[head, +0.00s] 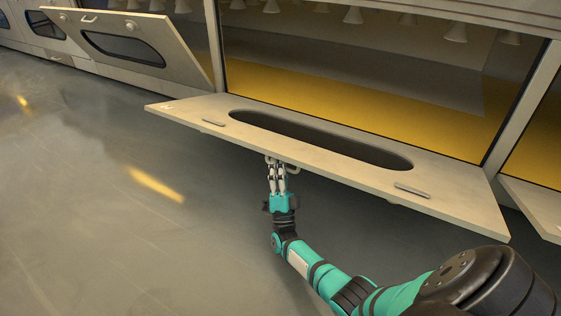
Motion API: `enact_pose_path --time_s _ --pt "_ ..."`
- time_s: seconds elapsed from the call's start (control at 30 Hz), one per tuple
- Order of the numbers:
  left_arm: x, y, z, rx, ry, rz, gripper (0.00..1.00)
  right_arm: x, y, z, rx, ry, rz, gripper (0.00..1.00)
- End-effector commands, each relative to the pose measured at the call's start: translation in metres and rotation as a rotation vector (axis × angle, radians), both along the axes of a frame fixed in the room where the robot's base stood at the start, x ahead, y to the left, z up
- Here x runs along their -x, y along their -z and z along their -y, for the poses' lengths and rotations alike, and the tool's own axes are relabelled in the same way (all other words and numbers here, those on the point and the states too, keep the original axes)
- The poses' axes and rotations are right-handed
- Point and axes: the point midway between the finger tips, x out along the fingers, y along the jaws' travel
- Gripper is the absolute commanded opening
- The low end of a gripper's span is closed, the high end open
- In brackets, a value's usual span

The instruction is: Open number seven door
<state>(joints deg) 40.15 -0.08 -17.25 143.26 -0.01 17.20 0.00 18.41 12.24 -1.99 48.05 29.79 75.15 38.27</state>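A beige door (450,188) with a long oval window (320,138) is folded down, out from its wide bay, and lies nearly flat. I cannot read a number on it. My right gripper (277,166) is at the door's outer edge, near the middle, beside a light handle (292,168) that is partly hidden. Its fingers are close together and their tips are at the edge. I cannot tell whether they grip the handle. My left gripper is not in view.
The bay behind the door has a yellow floor (390,118) and several lamps hanging above. Another door (180,62) to the left stands partly open, tilted outward. The edge of another lowered door (535,208) shows at the right. The grey floor (90,200) at left is clear.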

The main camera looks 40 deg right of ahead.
Motion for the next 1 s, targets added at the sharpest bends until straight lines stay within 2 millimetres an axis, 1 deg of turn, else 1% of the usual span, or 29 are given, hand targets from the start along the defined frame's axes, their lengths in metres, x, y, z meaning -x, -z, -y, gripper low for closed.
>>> enact_pose_path --time_s 0.2,0.23,0.37,0.4,0.8,0.87,1.0 --pt "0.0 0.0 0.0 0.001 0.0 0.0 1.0 0.001 0.002 0.001 0.001 0.003 -0.005 0.0" --pt "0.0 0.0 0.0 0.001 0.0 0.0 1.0 0.001 0.002 0.001 0.001 0.003 -0.005 0.02" --pt "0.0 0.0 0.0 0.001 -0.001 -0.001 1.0 0.001 0.001 0.001 0.001 0.002 -0.002 0.19" --pt "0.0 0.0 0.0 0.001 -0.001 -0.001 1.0 0.001 0.001 0.0 0.002 0.002 -0.002 0.2" --pt "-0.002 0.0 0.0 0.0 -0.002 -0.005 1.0 0.0 -0.002 0.0 0.003 0.0 0.002 0.2" --pt "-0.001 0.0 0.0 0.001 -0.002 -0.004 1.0 0.0 -0.005 0.001 0.002 0.001 0.003 0.2" --pt "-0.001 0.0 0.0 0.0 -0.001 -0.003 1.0 -0.002 -0.02 0.006 0.002 0.003 0.004 0.2"
